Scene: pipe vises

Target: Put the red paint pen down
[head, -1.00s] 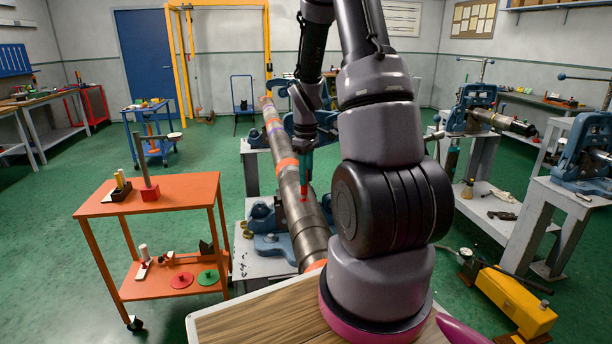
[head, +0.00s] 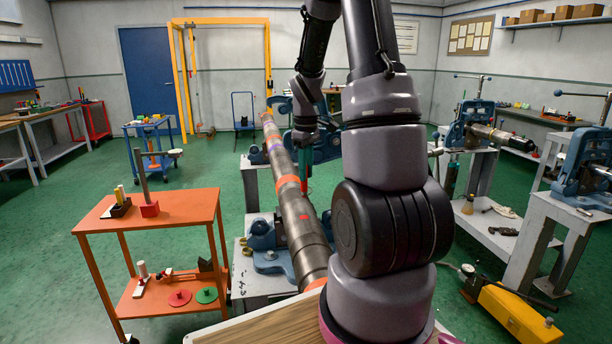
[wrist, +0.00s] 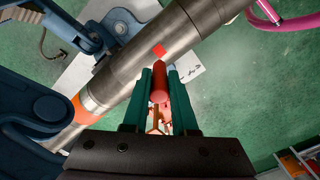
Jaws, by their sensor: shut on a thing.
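The red paint pen (wrist: 159,88) is held between the two green fingers of my gripper (wrist: 159,78) in the wrist view. In the head view my gripper (head: 304,165) is over the long steel pipe (head: 295,205), with little of the pen showing. A red mark (wrist: 158,50) is on the pipe just beyond the pen's end in the wrist view, with a small gap seen between them. The same mark shows on the pipe in the head view (head: 304,217). A black block with upright pens (head: 121,208) stands on the orange cart's top.
The orange cart (head: 185,208) stands left of the pipe, with a red-based grey post (head: 149,207) beside the black block. Its top has free room on the right. A blue vise (head: 265,240) supports the pipe. A yellow tool (head: 515,318) lies at the lower right.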

